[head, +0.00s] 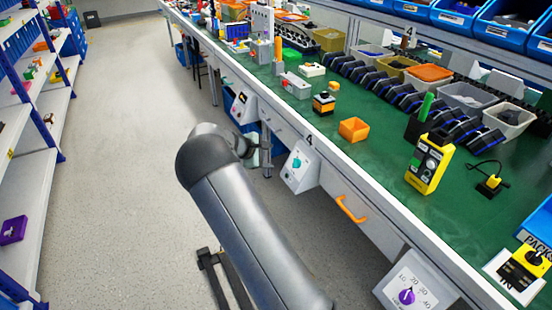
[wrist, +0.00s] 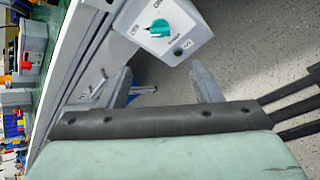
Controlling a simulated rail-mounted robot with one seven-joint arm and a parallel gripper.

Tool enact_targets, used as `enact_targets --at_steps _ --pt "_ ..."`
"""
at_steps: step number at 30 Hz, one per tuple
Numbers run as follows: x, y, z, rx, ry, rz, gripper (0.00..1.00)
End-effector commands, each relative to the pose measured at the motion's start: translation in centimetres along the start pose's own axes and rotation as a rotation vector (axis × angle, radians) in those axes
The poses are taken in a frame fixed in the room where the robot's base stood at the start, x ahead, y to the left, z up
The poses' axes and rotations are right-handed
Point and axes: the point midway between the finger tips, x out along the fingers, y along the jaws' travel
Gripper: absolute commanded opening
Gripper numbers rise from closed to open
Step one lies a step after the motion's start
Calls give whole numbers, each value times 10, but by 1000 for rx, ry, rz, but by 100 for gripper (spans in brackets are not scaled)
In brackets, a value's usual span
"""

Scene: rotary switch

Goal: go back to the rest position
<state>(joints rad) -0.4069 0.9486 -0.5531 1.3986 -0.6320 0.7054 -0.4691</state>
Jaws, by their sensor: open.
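My gripper (wrist: 165,80) is open, with its two fingers apart and nothing between them in the wrist view. In the head view my arm hides most of it, beside the front of the bench. A white switch box (wrist: 180,45) with a teal rotary knob (wrist: 158,29) lies beyond the fingertips, apart from them. In the head view the same box (head: 292,181) hangs on the bench front, just right of my gripper, with its teal knob (head: 297,161) showing.
Shelves (head: 30,170) stand left; the floor (head: 125,150) between is clear.

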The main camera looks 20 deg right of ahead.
Motion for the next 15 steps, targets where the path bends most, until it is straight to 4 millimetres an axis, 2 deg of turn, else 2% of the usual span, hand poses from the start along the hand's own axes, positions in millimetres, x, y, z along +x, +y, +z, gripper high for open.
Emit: enact_targets --at_steps 5,15 --pt "-12 0 0 0 1 0 58" --pt "-13 0 0 -1 0 0 58"
